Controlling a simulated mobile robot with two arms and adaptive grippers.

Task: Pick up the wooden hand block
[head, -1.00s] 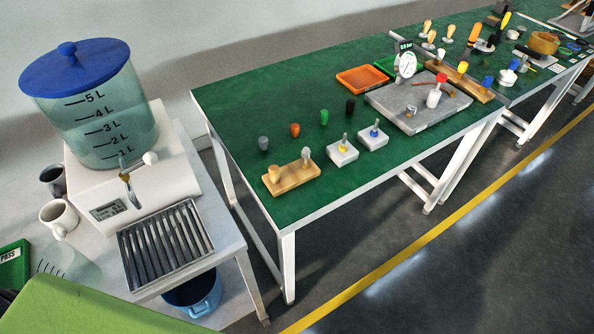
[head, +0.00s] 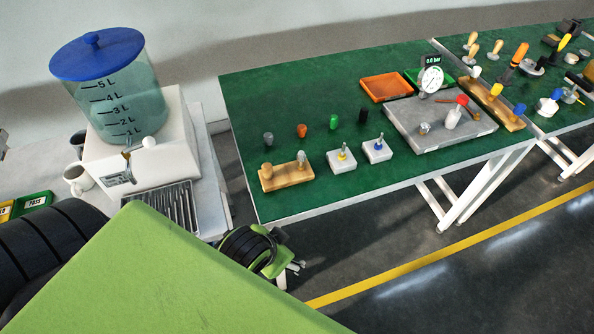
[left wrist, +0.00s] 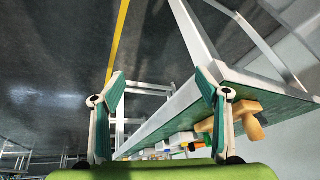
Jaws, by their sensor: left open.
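The wooden hand block (head: 286,176), a pale wooden piece with a round knob and a metal-topped peg, sits at the near left corner of the green bench. A wooden piece that looks like it shows at the lower right of the left wrist view (left wrist: 247,127), partly behind a finger. My left gripper (left wrist: 160,85) is open and empty, its two fingers spread beside the bench edge. In the head view only a small part of it (head: 296,267) shows past my green arm, below the bench's front edge and apart from the block. My right gripper is not in view.
Two white blocks with metal pegs (head: 342,160) (head: 377,150) stand right of the wooden block. Several small coloured handles stand behind. A grey plate (head: 420,135) with a gauge (head: 431,79) lies farther right. A water dispenser (head: 128,110) stands left on a white table.

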